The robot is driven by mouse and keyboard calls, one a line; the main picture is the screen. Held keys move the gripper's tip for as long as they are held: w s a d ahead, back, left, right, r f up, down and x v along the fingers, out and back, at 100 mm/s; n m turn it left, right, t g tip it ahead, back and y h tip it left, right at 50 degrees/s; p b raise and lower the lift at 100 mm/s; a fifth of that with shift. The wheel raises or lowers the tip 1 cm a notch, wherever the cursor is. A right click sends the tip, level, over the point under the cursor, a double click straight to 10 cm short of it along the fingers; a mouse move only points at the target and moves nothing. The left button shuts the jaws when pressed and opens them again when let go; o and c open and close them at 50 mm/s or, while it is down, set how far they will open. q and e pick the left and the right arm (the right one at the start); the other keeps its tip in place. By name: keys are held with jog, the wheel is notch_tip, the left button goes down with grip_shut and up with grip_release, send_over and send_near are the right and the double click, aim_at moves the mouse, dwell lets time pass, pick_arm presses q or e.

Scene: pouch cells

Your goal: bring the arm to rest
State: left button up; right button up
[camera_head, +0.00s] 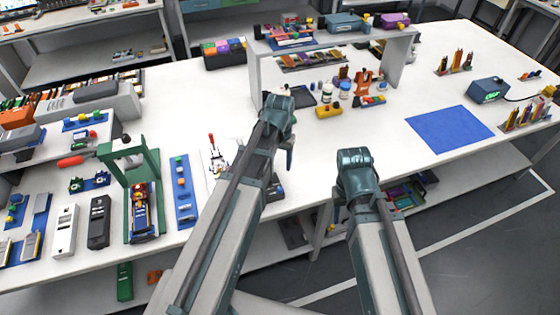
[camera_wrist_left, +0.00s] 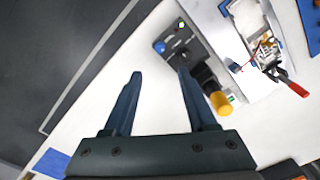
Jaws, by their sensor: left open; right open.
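My left gripper (camera_wrist_left: 160,76) is open and empty in the left wrist view, its two dark fingers apart over the white table. A dark control box (camera_wrist_left: 190,55) with a black knob, a blue button and a yellow cap (camera_wrist_left: 222,103) lies just beyond the right finger. In the head view my left arm reaches up over the table's middle, and its fingers are mostly hidden behind the arm. My right arm stands folded near the table's front edge. Its gripper is hidden behind the arm links.
The white table (camera_head: 340,160) has bare room in the middle, left of a blue mat (camera_head: 450,130). A green press frame (camera_head: 153,190) stands at the left front. A raised shelf (camera_head: 330,42) stands at the back. A red-handled fixture (camera_wrist_left: 265,52) is beside the control box.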

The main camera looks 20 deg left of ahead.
pick_arm(q)
jog(key=s+d+f+m+y+b, duration=0.1)
jog(key=s+d+m, duration=0.2)
jog(key=s+d, duration=0.7)
jog(key=s, duration=0.4)
jog(key=shift+d, duration=0.2)
